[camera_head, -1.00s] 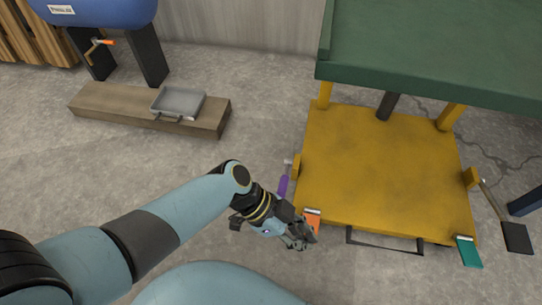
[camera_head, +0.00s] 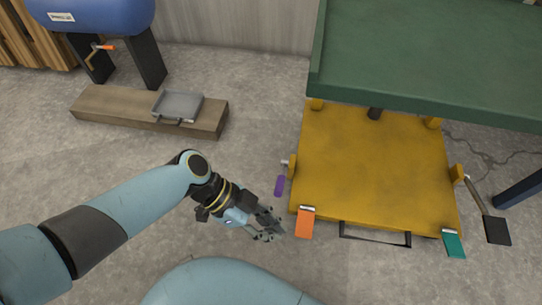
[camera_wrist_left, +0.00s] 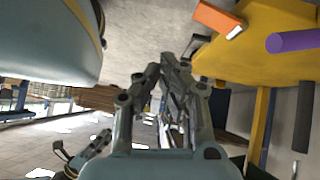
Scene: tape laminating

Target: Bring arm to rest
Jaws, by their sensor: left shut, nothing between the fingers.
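My left arm comes in from the left in the head view. Its gripper (camera_head: 274,226) is shut and empty, over the floor just left of the yellow platform's orange-tabbed corner. In the left wrist view the gripper's fingers (camera_wrist_left: 172,72) are together with nothing between them.
A yellow lift platform (camera_head: 370,170) stands under a green table top (camera_head: 430,60). An orange tab (camera_head: 305,223), a purple handle (camera_head: 280,186) and a teal tab (camera_head: 453,243) stick out at its edges. A metal tray (camera_head: 178,106) sits on a wooden beam (camera_head: 100,105). Open floor lies left of the platform.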

